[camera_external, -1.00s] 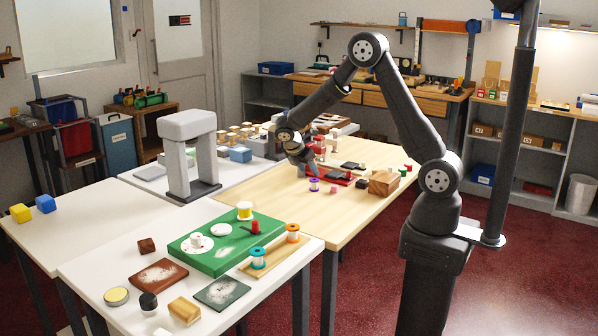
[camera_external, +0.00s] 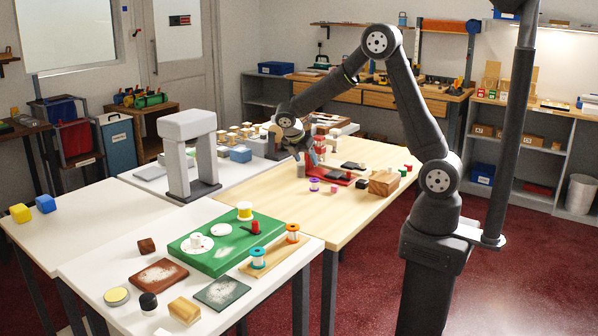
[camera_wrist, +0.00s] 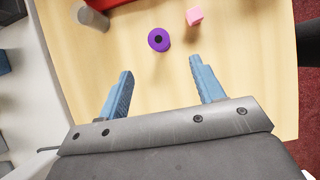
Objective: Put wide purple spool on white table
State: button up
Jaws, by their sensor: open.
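The purple spool (camera_external: 314,184) stands on the light wooden table, near the red stand. In the wrist view the purple spool (camera_wrist: 158,39) shows from above, with a dark hole in its middle. My gripper (camera_wrist: 160,68) is open and empty, its two blue fingers apart. The spool lies beyond the fingertips, roughly in line with the gap and not between them. A white table (camera_external: 82,268) stands at the front left, with a green board (camera_external: 222,262) on it.
A pink cube (camera_wrist: 195,16) lies just right of the spool. A grey cylinder (camera_wrist: 92,17) and a red object (camera_wrist: 108,3) are to its left. A wooden block (camera_external: 383,182) sits on the table's right side. A grey arch (camera_external: 178,150) stands left. Wood in front of the spool is clear.

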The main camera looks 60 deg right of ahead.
notch_tip(320, 180, up, 3)
jog(key=s+n+t+y, duration=0.2)
jog(key=s+n, duration=0.1)
jog(key=n, duration=0.2)
send_near(314, 180)
jog(key=x, duration=0.5)
jog(key=shift+s+a+f, duration=0.15)
jog(key=shift+s, duration=0.15)
jog(key=shift+w+d+x, duration=0.1)
jog(key=shift+w+x, duration=0.05)
jog(key=shift+x, duration=1.3)
jog(key=shift+w+d+x, duration=0.1)
jog(key=shift+w+x, duration=0.1)
jog(key=shift+x, duration=1.25)
jog(key=c, duration=1.1)
